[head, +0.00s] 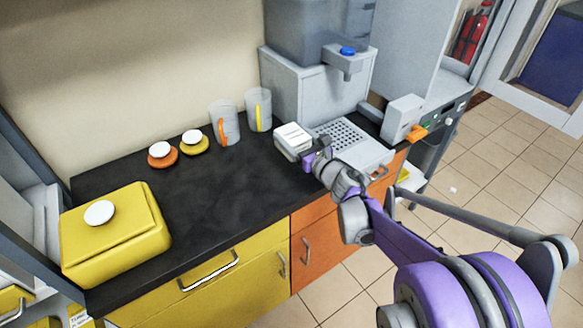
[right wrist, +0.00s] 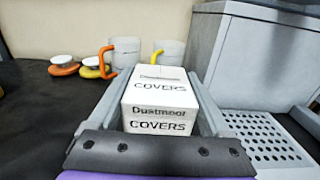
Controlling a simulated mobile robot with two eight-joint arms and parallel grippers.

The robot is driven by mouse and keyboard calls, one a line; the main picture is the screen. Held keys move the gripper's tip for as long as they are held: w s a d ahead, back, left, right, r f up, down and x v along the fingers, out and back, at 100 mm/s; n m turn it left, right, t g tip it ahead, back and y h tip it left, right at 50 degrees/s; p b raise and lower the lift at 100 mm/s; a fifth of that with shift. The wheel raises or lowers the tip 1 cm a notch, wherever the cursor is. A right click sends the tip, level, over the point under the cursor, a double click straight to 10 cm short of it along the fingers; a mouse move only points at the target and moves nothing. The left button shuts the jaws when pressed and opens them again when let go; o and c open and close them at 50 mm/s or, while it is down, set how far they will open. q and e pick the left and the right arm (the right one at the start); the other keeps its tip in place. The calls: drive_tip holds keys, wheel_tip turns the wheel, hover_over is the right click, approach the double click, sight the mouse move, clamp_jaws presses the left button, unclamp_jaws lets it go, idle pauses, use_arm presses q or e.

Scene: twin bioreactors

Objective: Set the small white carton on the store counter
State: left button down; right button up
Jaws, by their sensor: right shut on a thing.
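The small white carton (head: 293,141) is held in my right gripper (head: 312,153), at the right part of the black store counter (head: 225,190). In the right wrist view the carton (right wrist: 158,100) sits between the two grey fingers and reads "Dustmoor COVERS". It is upright, just left of the perforated drip tray of the grey dispenser. I cannot tell whether its base touches the counter. My left gripper is not in view.
Two clear jugs, with orange (head: 225,124) and yellow (head: 258,110) handles, stand behind the carton. An orange lid (head: 162,155) and a yellow lid (head: 194,143) lie farther left. A yellow box (head: 120,240) stands at the left end. The counter's middle is clear. The grey dispenser (head: 318,85) stands right.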

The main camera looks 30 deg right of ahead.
wheel_tip(320, 180, down, 8)
drive_tip(key=shift+w+r+b, duration=0.1)
drive_tip(key=shift+b, duration=0.7)
drive_tip(key=shift+a, duration=0.1)
drive_tip(key=o, duration=1.2)
drive_tip(key=shift+o, duration=0.2)
